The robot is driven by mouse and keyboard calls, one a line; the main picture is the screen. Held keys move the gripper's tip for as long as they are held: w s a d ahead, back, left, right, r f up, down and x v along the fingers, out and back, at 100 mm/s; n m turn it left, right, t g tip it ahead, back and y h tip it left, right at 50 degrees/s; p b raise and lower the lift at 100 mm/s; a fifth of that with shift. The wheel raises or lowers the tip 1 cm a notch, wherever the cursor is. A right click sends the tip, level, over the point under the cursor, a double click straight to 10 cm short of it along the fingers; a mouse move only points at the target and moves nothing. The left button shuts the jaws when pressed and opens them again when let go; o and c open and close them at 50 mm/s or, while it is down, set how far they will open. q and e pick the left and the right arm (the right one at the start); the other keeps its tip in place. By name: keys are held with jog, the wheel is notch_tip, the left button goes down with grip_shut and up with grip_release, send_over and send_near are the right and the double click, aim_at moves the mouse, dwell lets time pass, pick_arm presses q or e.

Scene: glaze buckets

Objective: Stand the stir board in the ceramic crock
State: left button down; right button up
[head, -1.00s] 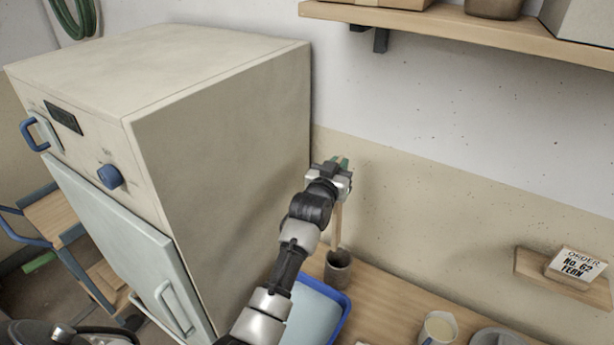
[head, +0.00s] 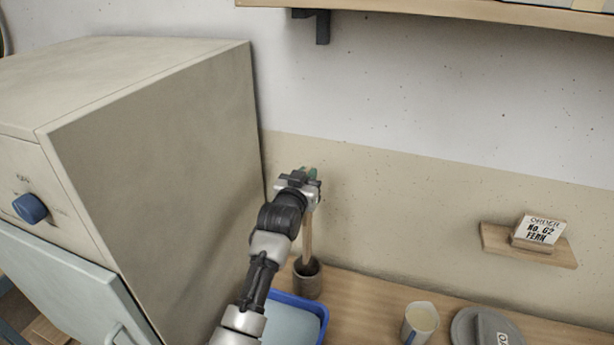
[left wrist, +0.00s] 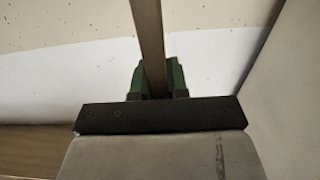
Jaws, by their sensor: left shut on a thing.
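The stir board is a narrow wooden strip (head: 308,236), upright below my left gripper (head: 309,174). The gripper's green fingers are shut on its upper part. In the left wrist view the board (left wrist: 149,40) runs between the green fingers (left wrist: 159,78). The ceramic crock (head: 309,284) is a small dark grey-brown cylinder on the wooden counter, directly below the gripper. The board's lower end meets the crock's mouth and looks to be inside it; how deep is hidden. My right gripper is not in view.
A large beige kiln-like cabinet (head: 170,170) stands close on the left. A blue-rimmed tray (head: 318,306) lies in front of the crock. A cup (head: 420,322) and a grey round lid-like thing (head: 484,328) are to the right. A small shelf (head: 528,248) holds an order card.

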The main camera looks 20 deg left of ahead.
pick_arm(q)
notch_tip(320, 180, down, 10)
jog(key=b, duration=0.6)
jog(key=shift+f, duration=0.25)
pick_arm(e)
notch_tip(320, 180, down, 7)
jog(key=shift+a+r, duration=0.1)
pick_arm(q)
jog(key=c, duration=1.1)
grip_release()
jog(key=shift+o, duration=0.2)
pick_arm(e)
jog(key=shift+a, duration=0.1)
pick_arm(q)
jog(key=s+b, duration=0.1)
jog(key=s, duration=0.9)
jog(key=shift+s+a, duration=0.15)
jog(key=shift+s, duration=0.25)
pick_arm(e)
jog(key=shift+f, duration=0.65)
